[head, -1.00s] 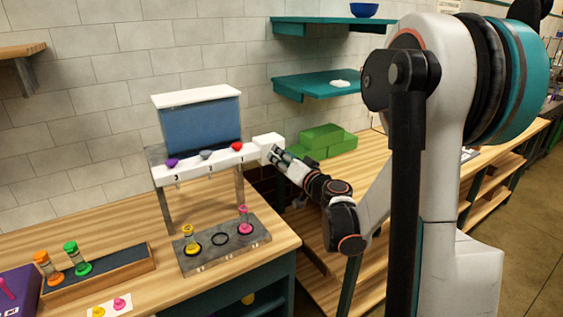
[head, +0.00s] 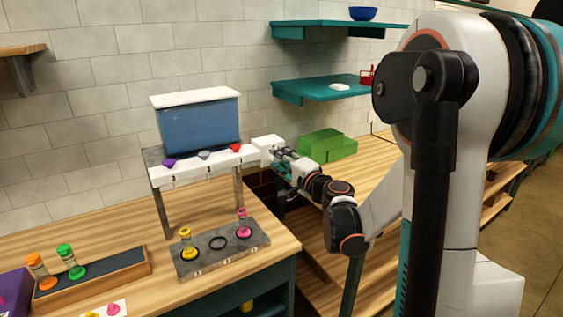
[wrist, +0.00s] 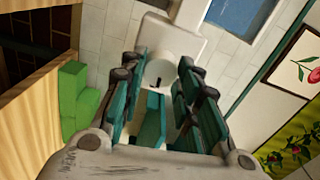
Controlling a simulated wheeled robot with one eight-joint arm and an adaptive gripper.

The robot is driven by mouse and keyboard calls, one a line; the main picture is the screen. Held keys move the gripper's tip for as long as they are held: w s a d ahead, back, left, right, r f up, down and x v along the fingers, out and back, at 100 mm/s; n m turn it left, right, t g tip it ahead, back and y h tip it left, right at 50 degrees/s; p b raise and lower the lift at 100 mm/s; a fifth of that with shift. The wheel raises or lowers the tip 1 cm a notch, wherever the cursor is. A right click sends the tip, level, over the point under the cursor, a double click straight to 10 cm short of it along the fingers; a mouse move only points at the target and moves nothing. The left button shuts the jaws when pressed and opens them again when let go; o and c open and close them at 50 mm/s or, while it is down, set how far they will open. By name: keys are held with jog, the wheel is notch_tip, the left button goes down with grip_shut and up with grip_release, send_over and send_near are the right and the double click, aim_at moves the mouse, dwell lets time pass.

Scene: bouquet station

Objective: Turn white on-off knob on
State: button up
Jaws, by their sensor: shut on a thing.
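The white on-off knob (wrist: 160,72) is round with a small black mark. It is on a white box (head: 267,142) at the right end of the dispenser's white front rail (head: 202,170). My gripper (wrist: 155,70) is shut on the knob, with one finger on each side of it in the wrist view. In the head view my gripper (head: 279,156) reaches the box from the right, and its fingers hide the knob there.
A blue tank (head: 200,125) stands over purple, grey and red knobs. Below, a grey holder (head: 222,250) carries yellow and pink vials. Green blocks (head: 325,146) stand behind my gripper. Teal shelves (head: 315,88) hang above. An orange and a green vial stand at left.

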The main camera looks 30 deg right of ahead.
jog(key=shift+m, duration=0.5)
jog(key=o, duration=1.1)
jog(key=shift+c, duration=0.2)
jog(key=s, duration=1.2)
jog(key=shift+d, duration=0.2)
